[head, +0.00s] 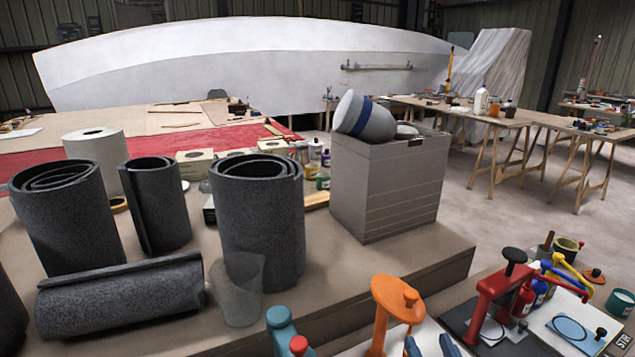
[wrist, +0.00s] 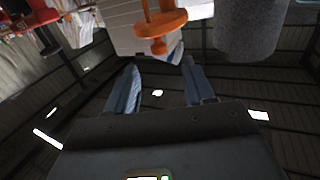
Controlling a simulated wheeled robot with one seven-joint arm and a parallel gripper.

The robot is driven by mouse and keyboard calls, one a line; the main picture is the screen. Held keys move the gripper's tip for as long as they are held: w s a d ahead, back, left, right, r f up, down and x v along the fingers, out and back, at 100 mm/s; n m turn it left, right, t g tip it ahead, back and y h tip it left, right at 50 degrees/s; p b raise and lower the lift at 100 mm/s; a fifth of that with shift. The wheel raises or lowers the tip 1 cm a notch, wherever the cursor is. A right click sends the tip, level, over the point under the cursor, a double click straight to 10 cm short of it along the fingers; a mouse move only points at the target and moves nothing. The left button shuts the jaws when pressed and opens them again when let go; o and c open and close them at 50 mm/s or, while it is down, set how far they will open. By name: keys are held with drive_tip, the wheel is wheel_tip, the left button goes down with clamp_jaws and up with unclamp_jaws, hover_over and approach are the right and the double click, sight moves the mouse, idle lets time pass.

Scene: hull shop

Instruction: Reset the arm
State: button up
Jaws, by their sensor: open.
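My gripper (wrist: 160,66) shows in the wrist view with its two blue-grey fingers spread apart. Nothing is held between them. The wrist picture looks upside down, with the dark roof and its bright lights below. An orange knobbed tool (wrist: 160,24) stands beyond the fingertips, apart from them as far as I can see. In the head view, the same orange tool (head: 397,297) is at the bottom, right of centre. Two small blue tips at the bottom edge there may be my fingers; I cannot tell for sure.
Dark grey rolls (head: 257,220) and a clear cup (head: 237,290) stand on a brown bench (head: 340,275). A grey box (head: 385,185) carries a tilted blue-banded container (head: 365,117). A red press-like tool (head: 500,285) and bottles crowd the lower right. Open floor (head: 480,205) lies beyond.

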drive_tip(key=s+f+g, duration=0.2)
drive_tip(key=s+f, duration=0.1)
drive_tip(key=s, duration=2)
drive_tip(key=s+r, duration=0.4)
drive_tip(key=s, duration=0.3)
drive_tip(key=s+r+g, duration=0.1)
drive_tip(key=s+r, duration=0.3)
drive_tip(key=s, duration=0.3)
drive_tip(key=shift+s+d, duration=0.35)
drive_tip(key=shift+d, duration=0.1)
